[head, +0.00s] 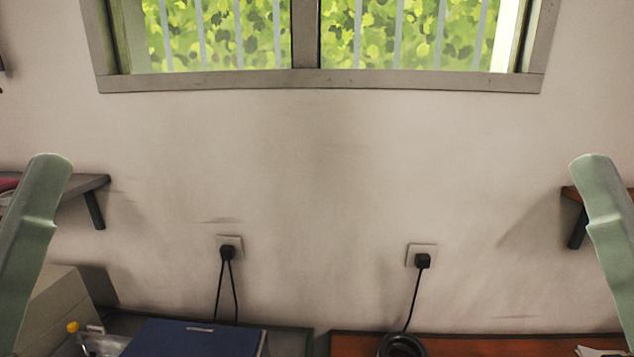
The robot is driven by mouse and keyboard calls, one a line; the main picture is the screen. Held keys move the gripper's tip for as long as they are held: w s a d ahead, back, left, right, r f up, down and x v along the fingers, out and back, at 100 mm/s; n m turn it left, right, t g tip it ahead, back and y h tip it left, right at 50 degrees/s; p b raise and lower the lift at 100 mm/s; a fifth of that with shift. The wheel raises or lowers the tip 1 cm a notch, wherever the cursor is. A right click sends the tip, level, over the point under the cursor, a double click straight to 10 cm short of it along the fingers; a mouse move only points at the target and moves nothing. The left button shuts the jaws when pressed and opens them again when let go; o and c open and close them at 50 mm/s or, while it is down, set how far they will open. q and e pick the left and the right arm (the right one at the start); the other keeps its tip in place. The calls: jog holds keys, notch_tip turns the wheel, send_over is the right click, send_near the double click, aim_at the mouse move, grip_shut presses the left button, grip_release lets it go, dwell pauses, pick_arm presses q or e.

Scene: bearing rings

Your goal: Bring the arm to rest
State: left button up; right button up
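Two pale green arm links of mine stand at the left and right edges of the head view. Neither gripper is in view. No bearing rings show clearly; the work surface is mostly below the lower edge of the picture.
A window (300,80) is in the wall ahead. Below it are two sockets (229,246) (421,256) with black plugs and cables. A dark blue box (190,340) sits at the bottom left. Wall shelves (90,183) (573,199) stand beside my arms.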

pick_arm(q)
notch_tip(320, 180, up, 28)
jog(key=p, duration=2.5)
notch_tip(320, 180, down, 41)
jog(key=b, duration=4)
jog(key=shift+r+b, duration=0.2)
jog(key=shift+b, duration=0.2)
